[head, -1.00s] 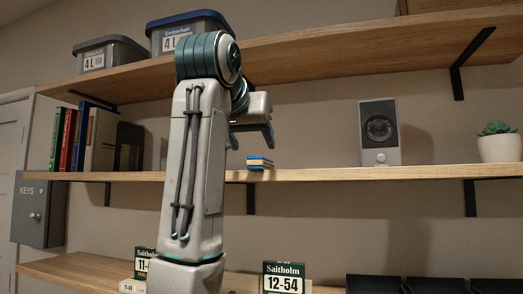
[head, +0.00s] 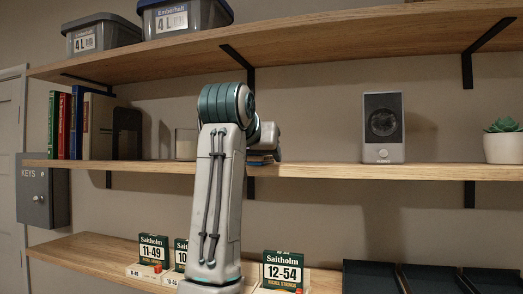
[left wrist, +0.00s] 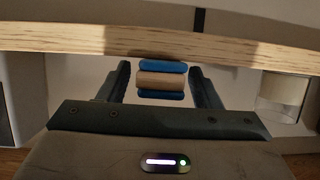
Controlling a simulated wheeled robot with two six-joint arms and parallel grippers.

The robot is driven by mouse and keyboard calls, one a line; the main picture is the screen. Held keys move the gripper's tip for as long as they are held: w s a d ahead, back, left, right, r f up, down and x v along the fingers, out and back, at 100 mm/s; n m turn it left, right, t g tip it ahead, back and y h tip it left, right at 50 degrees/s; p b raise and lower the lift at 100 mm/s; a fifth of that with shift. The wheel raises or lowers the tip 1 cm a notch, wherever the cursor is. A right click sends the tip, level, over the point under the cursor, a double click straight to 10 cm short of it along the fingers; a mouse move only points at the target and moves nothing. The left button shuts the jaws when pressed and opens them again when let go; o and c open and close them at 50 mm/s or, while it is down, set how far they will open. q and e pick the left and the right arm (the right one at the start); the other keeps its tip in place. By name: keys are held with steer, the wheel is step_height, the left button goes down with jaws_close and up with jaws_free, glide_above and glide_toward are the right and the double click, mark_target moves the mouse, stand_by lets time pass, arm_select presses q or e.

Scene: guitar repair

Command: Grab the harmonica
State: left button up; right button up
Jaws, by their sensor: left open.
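The harmonica (left wrist: 161,80) has blue covers and a wood-coloured middle. In the left wrist view it lies between the two dark fingers of my left gripper (left wrist: 160,85), with a small gap on each side. The gripper is open and not closed on it. In the head view the harmonica (head: 261,158) sits on the middle shelf (head: 330,171), and only a blue sliver shows under my left gripper. My left arm hides the rest. My right gripper is in no view.
On the middle shelf, a grey speaker (head: 383,127) and a potted plant (head: 503,142) stand to the right. A glass (head: 186,144), a dark box (head: 127,133) and books (head: 97,126) stand to the left. The upper shelf (head: 330,43) overhangs. String boxes (head: 283,270) stand below.

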arm_select(q)
steer(key=shift+w+d, duration=0.1)
steer(key=shift+w, duration=0.05)
steer(key=shift+c, duration=0.5)
steer(key=c, duration=1)
